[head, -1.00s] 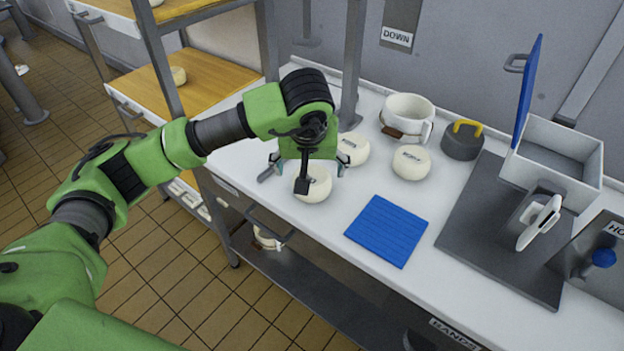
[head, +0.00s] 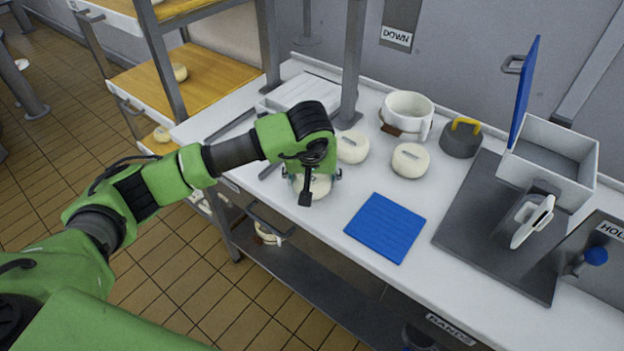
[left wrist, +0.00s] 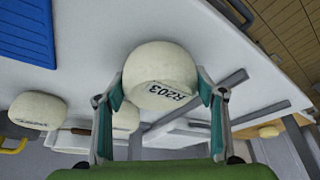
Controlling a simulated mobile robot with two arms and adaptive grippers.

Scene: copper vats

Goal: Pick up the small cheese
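A small, pale, round cheese (head: 318,188) sits on the white counter, directly below my left gripper (head: 312,178), which hides much of it. In the left wrist view the cheese (left wrist: 160,72) shows dark lettering reading R203. My left gripper (left wrist: 160,92) points down with its two teal-padded fingers apart, one on each side of the cheese. Narrow gaps seem to show beside it; firm contact is not visible. Two similar cheeses stand behind and to the right, one near the shelf post (head: 352,147) and one farther right (head: 410,160). My right gripper is not in view.
A blue mat (head: 386,228) lies right of the gripper. A white pot (head: 408,108), a dark weight with yellow handle (head: 462,140) and an open box with blue lid (head: 548,155) stand farther back and right. A shelf post (head: 350,65) rises close behind the gripper.

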